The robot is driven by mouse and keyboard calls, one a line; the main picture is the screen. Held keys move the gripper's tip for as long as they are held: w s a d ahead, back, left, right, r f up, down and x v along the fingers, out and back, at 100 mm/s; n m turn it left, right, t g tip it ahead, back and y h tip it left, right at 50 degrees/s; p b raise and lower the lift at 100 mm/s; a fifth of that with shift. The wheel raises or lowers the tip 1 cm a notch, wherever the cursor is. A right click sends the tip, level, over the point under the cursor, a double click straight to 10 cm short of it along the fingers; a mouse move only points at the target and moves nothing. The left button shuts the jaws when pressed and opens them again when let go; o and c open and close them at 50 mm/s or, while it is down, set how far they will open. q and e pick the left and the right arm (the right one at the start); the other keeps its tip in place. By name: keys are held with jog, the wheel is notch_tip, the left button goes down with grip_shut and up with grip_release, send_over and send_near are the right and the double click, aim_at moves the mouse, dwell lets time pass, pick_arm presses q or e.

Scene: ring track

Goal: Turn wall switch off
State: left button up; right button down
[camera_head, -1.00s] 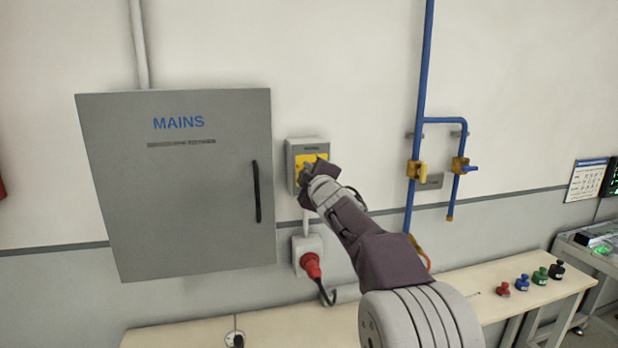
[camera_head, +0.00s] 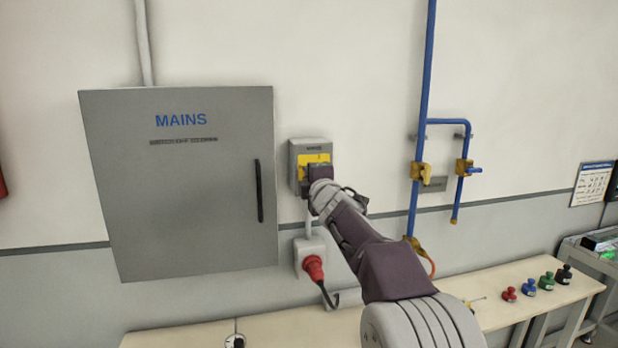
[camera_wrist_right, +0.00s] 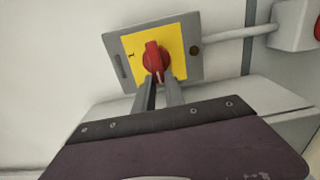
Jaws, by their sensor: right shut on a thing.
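The wall switch is a grey box (camera_head: 297,164) with a yellow plate (camera_head: 313,159), mounted on the wall right of the MAINS cabinet. In the right wrist view, the box (camera_wrist_right: 193,30) carries a red rotary knob (camera_wrist_right: 155,60) on the yellow plate (camera_wrist_right: 178,45). A mark like an "I" shows left of the knob. My right gripper (camera_wrist_right: 160,80) has its two fingers on either side of the knob's lower part and is shut on it. In the head view my right gripper (camera_head: 319,172) hides the knob. My left gripper is not in view.
A grey MAINS cabinet (camera_head: 180,200) with a black handle stands close left. Below the switch is a socket with a red plug (camera_head: 313,267). Blue pipes (camera_head: 420,130) with yellow valves are to the right. A bench (camera_head: 500,278) runs below.

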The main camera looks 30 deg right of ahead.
jog(key=shift+f, duration=0.25)
jog(key=c, duration=1.4)
grip_release()
jog(key=shift+r, duration=0.15)
jog(key=shift+s+a, duration=0.1)
jog(key=shift+s, duration=0.05)
jog(key=v, duration=0.8)
jog(key=shift+s+b, duration=0.35)
jog(key=shift+s, duration=0.05)
jog(key=shift+a, duration=0.1)
